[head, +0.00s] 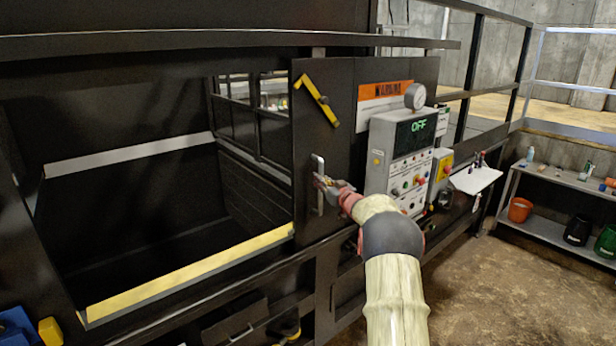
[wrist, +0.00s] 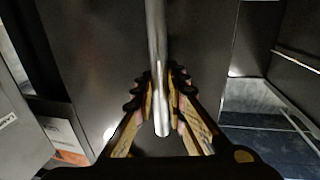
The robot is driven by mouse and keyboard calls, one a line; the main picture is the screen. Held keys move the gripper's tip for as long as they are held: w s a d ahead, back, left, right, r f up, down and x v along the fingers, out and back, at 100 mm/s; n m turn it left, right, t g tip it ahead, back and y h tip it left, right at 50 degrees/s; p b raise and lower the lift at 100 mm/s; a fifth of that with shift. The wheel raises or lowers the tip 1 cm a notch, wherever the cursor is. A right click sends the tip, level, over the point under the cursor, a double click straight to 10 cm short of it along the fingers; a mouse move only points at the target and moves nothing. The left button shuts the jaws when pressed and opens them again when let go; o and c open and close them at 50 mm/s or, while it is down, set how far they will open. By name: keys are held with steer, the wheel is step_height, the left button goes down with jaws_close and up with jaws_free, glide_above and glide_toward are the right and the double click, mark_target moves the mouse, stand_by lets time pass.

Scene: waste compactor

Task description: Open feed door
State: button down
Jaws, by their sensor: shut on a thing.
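The feed door (head: 335,125) is a dark panel on the front of the black compactor, with a yellow bar (head: 317,99) on its upper part. It stands to the right of the wide feed opening (head: 150,220), whose dark inside is in plain view. A vertical metal handle (head: 319,167) is on the door; it shows as a silver bar in the wrist view (wrist: 155,45). My gripper (head: 325,184) is at this handle. In the wrist view its two fingers (wrist: 159,85) are closed around the bar, one on each side.
A control panel (head: 400,160) reading OFF, with a gauge (head: 415,96) above, is right of the door, close to my arm. A yellow-edged sill (head: 190,272) borders the opening. A shelf (head: 560,180) with buckets stands far right. Bare floor (head: 480,290) lies at the lower right.

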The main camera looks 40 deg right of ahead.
steer(key=shift+d+p, duration=0.4)
steer(key=shift+d, duration=0.7)
steer(key=c, duration=1.9)
jaws_free()
steer(key=shift+o, duration=0.4)
steer(key=s+a, duration=0.2)
steer(key=s, duration=0.9)
steer(key=shift+s+a, duration=0.2)
steer(key=shift+s, duration=0.15)
